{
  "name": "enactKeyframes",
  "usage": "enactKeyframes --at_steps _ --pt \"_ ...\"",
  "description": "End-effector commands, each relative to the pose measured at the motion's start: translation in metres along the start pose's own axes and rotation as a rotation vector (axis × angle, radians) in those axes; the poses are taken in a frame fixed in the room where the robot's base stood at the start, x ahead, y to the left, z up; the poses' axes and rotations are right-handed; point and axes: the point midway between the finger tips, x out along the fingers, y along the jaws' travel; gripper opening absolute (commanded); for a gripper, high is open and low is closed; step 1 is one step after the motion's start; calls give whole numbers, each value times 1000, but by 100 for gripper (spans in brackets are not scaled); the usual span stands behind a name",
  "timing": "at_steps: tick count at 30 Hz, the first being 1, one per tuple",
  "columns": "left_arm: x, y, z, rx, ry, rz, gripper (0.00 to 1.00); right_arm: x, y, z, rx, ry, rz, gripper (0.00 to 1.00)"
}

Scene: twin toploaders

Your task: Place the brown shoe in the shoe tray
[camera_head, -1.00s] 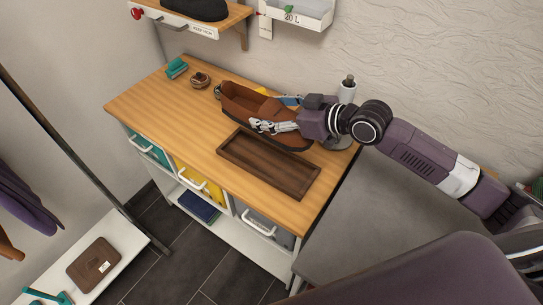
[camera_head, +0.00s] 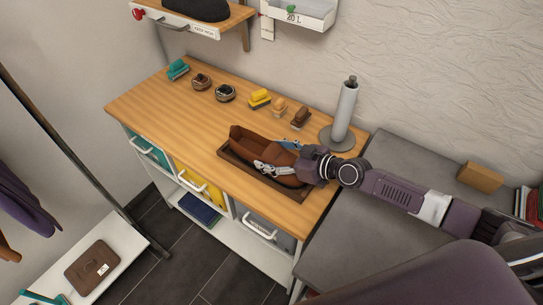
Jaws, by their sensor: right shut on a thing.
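The brown shoe (camera_head: 251,145) is over the dark brown wooden shoe tray (camera_head: 232,170) on the wooden counter. The shoe's open top faces up and its length runs along the tray. I cannot tell whether its sole touches the tray floor. My right gripper (camera_head: 275,168) is shut on the shoe, its silver fingers at the shoe's near side and right part. Part of the shoe and the tray's right end are hidden by the gripper. My left gripper is not in view.
Behind the tray stand tins (camera_head: 225,93), brushes (camera_head: 301,118), a yellow block (camera_head: 259,99) and a paper-towel stand (camera_head: 343,115). A grey surface (camera_head: 350,240) adjoins at right.

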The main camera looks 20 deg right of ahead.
Motion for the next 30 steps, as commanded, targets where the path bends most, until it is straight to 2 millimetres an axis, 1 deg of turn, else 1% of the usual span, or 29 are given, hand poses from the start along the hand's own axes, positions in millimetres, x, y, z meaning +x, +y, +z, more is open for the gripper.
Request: enactKeyframes --at_steps 1,5,11,12,16,26,29,30 --pt "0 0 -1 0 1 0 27 0 1 -3 -1 5 2 26" --pt "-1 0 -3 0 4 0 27 0 0 -4 -1 5 1 26" --pt "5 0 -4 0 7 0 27 2 0 1 0 5 1 26" --pt "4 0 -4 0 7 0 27 1 0 1 1 2 0 68" --pt "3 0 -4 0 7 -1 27 1 0 1 1 1 0 82" --pt "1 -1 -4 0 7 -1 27 0 0 0 0 1 0 84" --pt "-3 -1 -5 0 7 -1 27 -2 0 -3 -1 0 0 84" --pt "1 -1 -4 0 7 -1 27 -7 1 0 -2 -1 1 84"
